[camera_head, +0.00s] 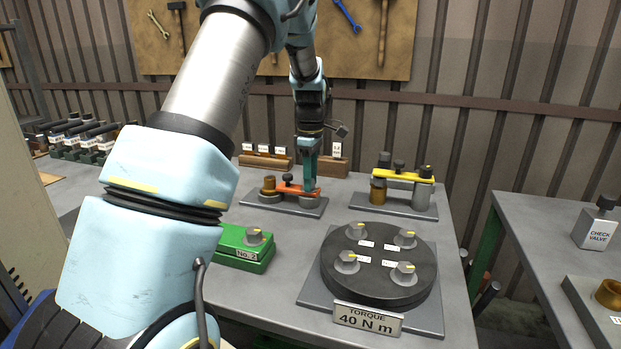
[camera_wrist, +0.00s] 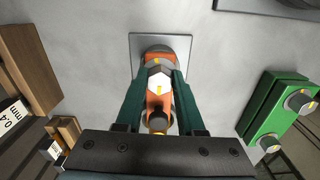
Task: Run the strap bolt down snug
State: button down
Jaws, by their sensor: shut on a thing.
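In the head view, my gripper (camera_head: 309,189) points down at the right end of an orange strap (camera_head: 290,188), which sits on a grey base plate (camera_head: 318,207) with a bronze cylinder (camera_head: 268,185) at its left. A second dark bolt (camera_wrist: 157,121) sits nearer the palm. The held bolt's shank and seat are hidden.
A similar stand with a yellow strap (camera_head: 412,174) stands to the right. The black torque disc (camera_head: 378,284) with several knobs is in front, labelled 40 N m. A green box (camera_head: 243,248) stands at front left. Labelled wooden blocks (camera_head: 264,160) are behind my gripper.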

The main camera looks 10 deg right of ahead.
jog(key=m+p, duration=0.1)
jog(key=m, duration=0.3)
jog(key=shift+s+m, duration=0.1)
jog(key=shift+m, duration=0.3)
jog(key=m, duration=0.4)
jog(key=shift+a+p, duration=0.15)
jog(key=shift+p, duration=0.2)
jog(key=m, duration=0.5)
jog(key=shift+a+m+p, duration=0.1)
jog(key=shift+m+p, duration=0.25)
jog(key=shift+m, duration=0.05)
jog(key=m, duration=0.4)
jog(key=shift+p, duration=0.3)
jog(key=shift+m, duration=0.4)
jog(key=c, duration=0.5)
grip_release()
